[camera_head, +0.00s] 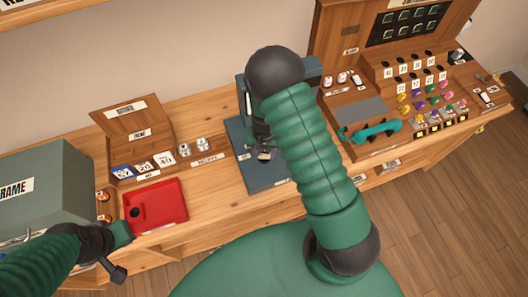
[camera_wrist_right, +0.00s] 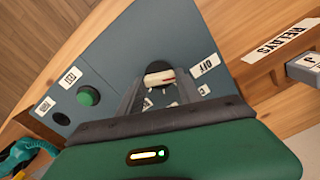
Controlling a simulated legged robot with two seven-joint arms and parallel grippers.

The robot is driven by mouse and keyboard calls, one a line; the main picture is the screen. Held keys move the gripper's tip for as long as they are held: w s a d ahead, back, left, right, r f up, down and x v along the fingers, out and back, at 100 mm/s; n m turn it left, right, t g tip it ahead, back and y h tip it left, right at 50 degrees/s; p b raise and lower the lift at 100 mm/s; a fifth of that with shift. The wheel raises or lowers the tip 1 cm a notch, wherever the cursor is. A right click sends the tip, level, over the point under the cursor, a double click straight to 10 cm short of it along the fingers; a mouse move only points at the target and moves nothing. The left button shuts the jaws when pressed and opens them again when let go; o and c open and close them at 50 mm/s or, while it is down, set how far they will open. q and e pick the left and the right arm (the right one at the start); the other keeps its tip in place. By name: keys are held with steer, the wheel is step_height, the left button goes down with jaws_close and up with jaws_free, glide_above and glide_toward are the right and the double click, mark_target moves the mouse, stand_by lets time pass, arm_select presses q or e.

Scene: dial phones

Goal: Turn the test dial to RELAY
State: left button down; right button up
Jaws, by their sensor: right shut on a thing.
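The test dial (camera_wrist_right: 158,73) is a dark round knob with a pale and red mark, on a blue-grey panel (camera_wrist_right: 110,50) in the right wrist view. My right gripper (camera_wrist_right: 160,88) is shut on the dial, its fingers on either side. An OFF label (camera_wrist_right: 206,66) sits to the right of the dial; other labels beside it are partly hidden and unreadable. In the head view the panel (camera_head: 272,182) stands mid-table, and my right arm hides much of it and the dial. My left gripper (camera_head: 119,252) is at lower left, away from the panel, its jaws unclear.
A green button (camera_wrist_right: 88,96) sits on the panel left of the dial. A red tray (camera_head: 170,207), a wooden label stand (camera_head: 130,135) and a grey-green box (camera_head: 45,190) are at left. A switchboard with a teal handset (camera_head: 370,132) is at right.

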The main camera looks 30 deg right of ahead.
steer(key=shift+m, duration=0.3)
steer(key=m+p, duration=0.1)
steer(key=m, duration=0.2)
steer(key=shift+r+m, duration=0.1)
steer(key=shift+m, duration=0.3)
steer(key=m+p, duration=0.1)
steer(key=m, duration=0.2)
steer(key=shift+m, duration=0.3)
steer(key=m+p, duration=0.1)
steer(key=m, duration=0.2)
steer(key=shift+m, duration=0.4)
steer(key=m+p, duration=0.1)
steer(key=m, duration=0.3)
steer(key=shift+r+p, duration=0.1)
steer(key=shift+p, duration=0.25)
steer(key=m+p, duration=0.2)
steer(key=m, duration=0.3)
steer(key=shift+w+m, duration=0.1)
steer(key=shift+m, duration=0.3)
steer(key=shift+w+m+p, duration=0.1)
steer(key=shift+m+p, duration=0.65)
steer(key=shift+m, duration=1.85)
